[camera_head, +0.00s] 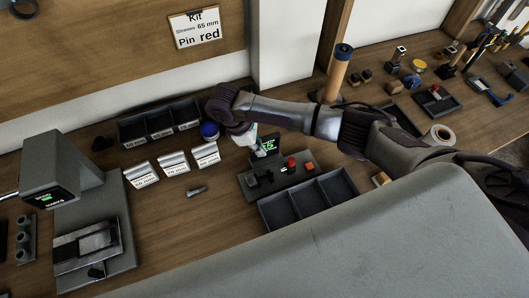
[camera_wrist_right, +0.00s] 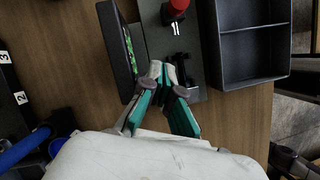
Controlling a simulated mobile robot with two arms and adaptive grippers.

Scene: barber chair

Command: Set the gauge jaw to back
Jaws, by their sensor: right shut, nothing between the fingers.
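The gauge (camera_head: 254,187) is a dark grey block on the bench with a small lit green display (camera_head: 267,147), a red knob (camera_head: 291,163) and an orange-red button (camera_head: 309,167). In the right wrist view its base (camera_wrist_right: 155,28) shows with the red knob (camera_wrist_right: 178,8) at the top and the black jaw piece (camera_wrist_right: 181,62) below. My right gripper (camera_head: 254,153) reaches down over the gauge. Its fingertips (camera_wrist_right: 163,69) are together and empty, close beside the black jaw piece; whether they touch it I cannot tell. My left gripper is out of view.
An empty dark divided tray (camera_head: 328,193) lies right beside the gauge. Labelled sleeve holders (camera_head: 173,164) and a dark bin row (camera_head: 157,124) stand to the left. A grey machine (camera_head: 78,180) stands far left. A wood-handled tool (camera_head: 336,72) stands upright behind my right arm.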

